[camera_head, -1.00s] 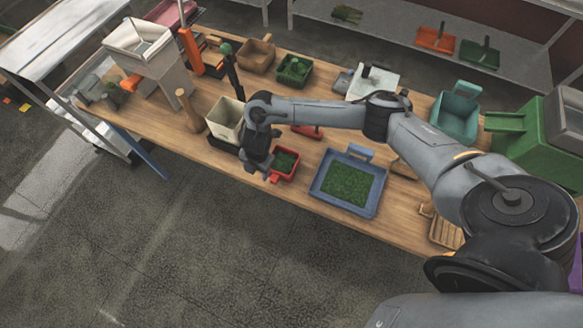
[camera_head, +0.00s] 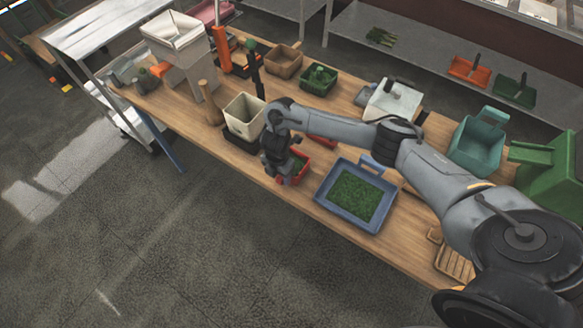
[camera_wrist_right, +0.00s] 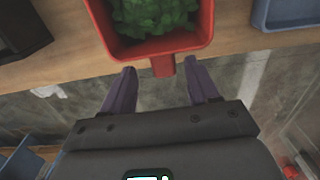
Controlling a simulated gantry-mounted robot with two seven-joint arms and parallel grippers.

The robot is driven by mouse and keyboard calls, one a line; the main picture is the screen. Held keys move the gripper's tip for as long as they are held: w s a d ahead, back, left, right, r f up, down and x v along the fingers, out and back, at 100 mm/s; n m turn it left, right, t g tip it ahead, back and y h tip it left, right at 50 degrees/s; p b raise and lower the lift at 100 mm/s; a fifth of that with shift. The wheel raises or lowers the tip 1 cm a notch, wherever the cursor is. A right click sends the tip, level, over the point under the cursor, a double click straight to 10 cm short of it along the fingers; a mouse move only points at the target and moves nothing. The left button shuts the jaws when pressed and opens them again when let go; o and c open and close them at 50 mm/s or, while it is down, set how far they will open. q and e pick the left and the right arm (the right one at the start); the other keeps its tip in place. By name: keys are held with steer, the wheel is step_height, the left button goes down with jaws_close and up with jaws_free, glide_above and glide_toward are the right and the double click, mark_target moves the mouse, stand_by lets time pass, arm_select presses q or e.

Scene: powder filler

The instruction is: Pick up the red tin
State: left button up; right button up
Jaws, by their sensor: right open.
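The red tin (camera_head: 304,168) is a small square red container with green leaves in it, standing near the front edge of the wooden table. My right gripper (camera_head: 284,176) is in front of it and partly hides it. In the right wrist view the red tin (camera_wrist_right: 204,33) is at the top, and its short red handle (camera_wrist_right: 163,66) points toward my right gripper (camera_wrist_right: 160,82). The two purple fingers are apart on either side of the handle's end, with nothing between them. My left gripper is not in view.
A blue tray (camera_head: 326,206) of green leaves is right of the tin. A cream bin (camera_head: 240,117) on a dark base stands to its left. A teal bin (camera_head: 474,150) and a green bin (camera_head: 546,166) stand further right. The floor in front is clear.

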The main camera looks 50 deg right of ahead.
mark_target(281, 180)
steer(key=f, duration=0.1)
steer(key=f+b, duration=0.1)
steer(key=f, duration=0.1)
steer(key=shift+s+d+f, duration=0.2)
steer(key=shift+s+f, duration=0.05)
steer(key=shift+f, duration=0.15)
steer(key=shift+w+f+b, duration=0.1)
steer(key=shift+f+b, duration=0.25)
steer(key=shift+f, duration=0.1)
steer(key=c, duration=1.1)
steer(key=shift+r, duration=0.1)
